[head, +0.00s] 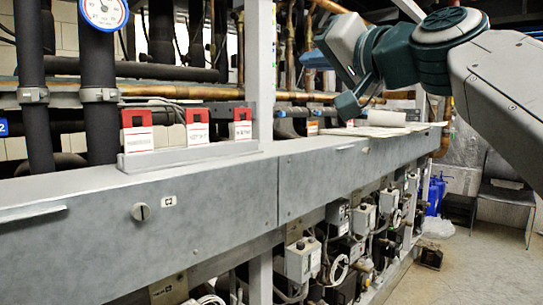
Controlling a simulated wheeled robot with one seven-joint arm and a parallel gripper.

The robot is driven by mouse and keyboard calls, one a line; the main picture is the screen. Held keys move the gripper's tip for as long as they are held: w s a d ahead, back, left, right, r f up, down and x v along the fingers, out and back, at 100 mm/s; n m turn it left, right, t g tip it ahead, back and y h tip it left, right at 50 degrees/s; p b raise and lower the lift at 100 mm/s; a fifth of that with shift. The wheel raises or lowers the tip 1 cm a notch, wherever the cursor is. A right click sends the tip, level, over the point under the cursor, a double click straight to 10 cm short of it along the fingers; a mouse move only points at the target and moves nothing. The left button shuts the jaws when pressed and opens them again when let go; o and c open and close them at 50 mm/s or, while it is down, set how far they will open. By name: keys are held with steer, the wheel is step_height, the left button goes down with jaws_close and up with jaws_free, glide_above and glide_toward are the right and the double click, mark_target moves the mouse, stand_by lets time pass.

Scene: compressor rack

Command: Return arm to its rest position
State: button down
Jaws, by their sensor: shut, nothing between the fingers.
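My arm reaches in from the right edge in the head view and is raised above the long grey ledge (220,175) of the rack. My gripper (318,60) is at the arm's far end, in the upper middle, and appears clear of the ledge. It is shut, and I see nothing held in it.
Red-and-white boxes (195,128) stand in a grey holder on the ledge. Papers and a white roll (380,118) lie farther along, below my wrist. Pipes and a gauge (104,12) rise at left. A chair (507,190) stands at right beside open floor.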

step_height(320, 180, down, 16)
steer(key=d+g+h+p, duration=0.1)
steer(key=g+h+p, duration=0.45)
steer(key=p, duration=0.55)
steer(key=s+d+f+g+h+p, duration=0.2)
steer(key=s+d+f+g+p, duration=0.1)
steer(key=s+f, duration=0.5)
steer(key=s+d+f+n+g+h+p, duration=0.1)
steer(key=s+d+f+g+h+p, duration=0.1)
steer(key=s+d+f+g+p, duration=0.2)
steer(key=s+f+g+p, duration=0.1)
steer(key=s+f+p, duration=0.2)
steer(key=f, duration=0.2)
steer(key=shift+s+f, duration=0.2)
steer(key=shift+s, duration=0.15)
steer(key=shift+a+h, duration=0.1)
steer(key=shift+h, duration=0.15)
